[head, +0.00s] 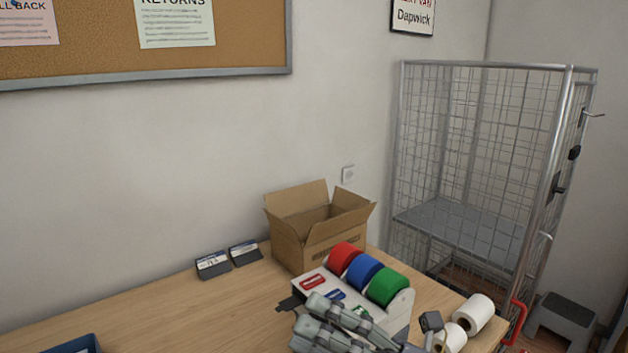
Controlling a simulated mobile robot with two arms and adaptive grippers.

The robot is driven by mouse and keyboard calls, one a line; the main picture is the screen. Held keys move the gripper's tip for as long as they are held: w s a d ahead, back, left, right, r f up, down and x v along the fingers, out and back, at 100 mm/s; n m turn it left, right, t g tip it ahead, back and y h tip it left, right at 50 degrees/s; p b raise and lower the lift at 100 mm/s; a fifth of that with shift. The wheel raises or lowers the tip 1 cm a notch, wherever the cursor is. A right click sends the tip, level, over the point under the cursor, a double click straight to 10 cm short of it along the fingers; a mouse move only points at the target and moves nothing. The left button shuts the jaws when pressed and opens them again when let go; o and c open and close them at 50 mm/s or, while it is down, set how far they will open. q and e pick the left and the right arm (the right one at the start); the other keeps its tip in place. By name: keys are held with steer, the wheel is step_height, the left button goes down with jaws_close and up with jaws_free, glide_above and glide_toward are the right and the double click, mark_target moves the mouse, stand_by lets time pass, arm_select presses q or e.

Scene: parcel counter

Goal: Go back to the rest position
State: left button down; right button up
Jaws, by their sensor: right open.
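My right gripper (309,322) is at the bottom of the head view, right of centre. Its grey fingers point left and are spread open, with nothing seen between them. It shows in front of a white dispenser (400,312) with red, blue and green rolls and hides part of its front. I cannot tell whether the gripper touches the dispenser. My left gripper is not in view.
On the wooden counter (180,310) stand an open cardboard box (318,240), two small card holders (213,264) and white paper rolls (474,312). A blue tray (75,345) is at bottom left. A wire cage trolley (480,150) and grey step stool (563,315) stand right.

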steer(key=w+d+f+m+t+h, duration=0.1)
steer(key=w+d+m+t+h, duration=0.3)
steer(key=d+m+t+h, duration=0.55)
steer(key=w+d+f+m+t+h, duration=0.1)
steer(key=w+d+m+t+h, duration=0.4)
steer(key=m, duration=0.8)
steer(key=s+d+f+m+g+h, duration=0.1)
steer(key=d+f+m+g+h, duration=0.3)
steer(key=f, duration=0.4)
steer(key=s+d+f+m+g+h, duration=0.1)
steer(key=d+f+m+h, duration=0.25)
steer(key=f+m, duration=0.35)
steer(key=s+d+f+m+g, duration=0.1)
steer(key=s+f+g, duration=0.8)
steer(key=f, duration=0.5)
steer(key=s+a+f+m+g+y, duration=0.1)
steer(key=s+f+g, duration=0.1)
steer(key=s+f, duration=0.35)
steer(key=s+a+f+g+y, duration=0.1)
steer(key=s+a+f+g, duration=0.1)
steer(key=s, duration=0.6)
step_height(320, 180, down, 26)
steer(key=g, duration=0.1)
steer(key=s+d+f+g, duration=0.1)
steer(key=s+d+f, duration=0.2)
steer(key=s+f, duration=1.3)
steer(key=shift+s+d, duration=0.2)
steer(key=shift+s, duration=0.6)
steer(key=shift+f+g, duration=0.1)
steer(key=shift+g, duration=0.15)
